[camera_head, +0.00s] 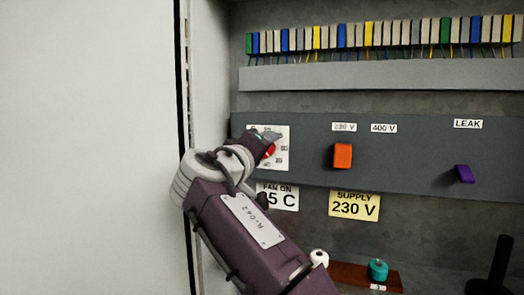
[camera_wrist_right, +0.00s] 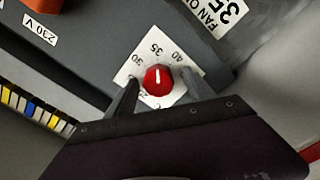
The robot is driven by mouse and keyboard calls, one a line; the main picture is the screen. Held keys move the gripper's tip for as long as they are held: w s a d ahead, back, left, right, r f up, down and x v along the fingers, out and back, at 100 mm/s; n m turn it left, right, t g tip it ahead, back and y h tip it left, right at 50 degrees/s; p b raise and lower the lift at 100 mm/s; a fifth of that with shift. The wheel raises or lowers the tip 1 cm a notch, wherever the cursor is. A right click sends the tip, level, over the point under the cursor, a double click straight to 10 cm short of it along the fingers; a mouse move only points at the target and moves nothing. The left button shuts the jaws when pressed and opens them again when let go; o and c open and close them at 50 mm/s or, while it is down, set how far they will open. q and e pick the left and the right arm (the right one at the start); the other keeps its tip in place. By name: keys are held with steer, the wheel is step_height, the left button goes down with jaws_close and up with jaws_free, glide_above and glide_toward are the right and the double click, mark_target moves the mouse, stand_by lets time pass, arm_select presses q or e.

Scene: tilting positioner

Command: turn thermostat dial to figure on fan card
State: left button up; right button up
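The red thermostat dial (camera_wrist_right: 158,79) sits on a white scale plate (camera_wrist_right: 128,73) with 30, 35 and 40 readable in the right wrist view. Its white mark points roughly toward 35. In the head view the dial (camera_head: 270,151) is partly hidden by my right gripper. My right gripper (camera_wrist_right: 158,77) is open, one finger on each side of the dial, with a small gap seen on both sides. The fan card (camera_head: 283,197) reads "FAN ON" and "5 C", its left part hidden by my arm; in the right wrist view the fan card (camera_wrist_right: 222,14) shows 35. My left gripper is not in view.
On the grey panel (camera_head: 410,155) are an orange knob (camera_head: 342,155) and a purple knob (camera_head: 465,174). A yellow supply card (camera_head: 354,205) reads 230 V. Below, a teal knob (camera_head: 378,269) stands on a brown base. The cabinet's side wall (camera_head: 210,80) is close left of the dial.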

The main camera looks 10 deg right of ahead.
steer(key=shift+s, duration=0.1)
steer(key=b+v, duration=0.1)
steer(key=v, duration=0.8)
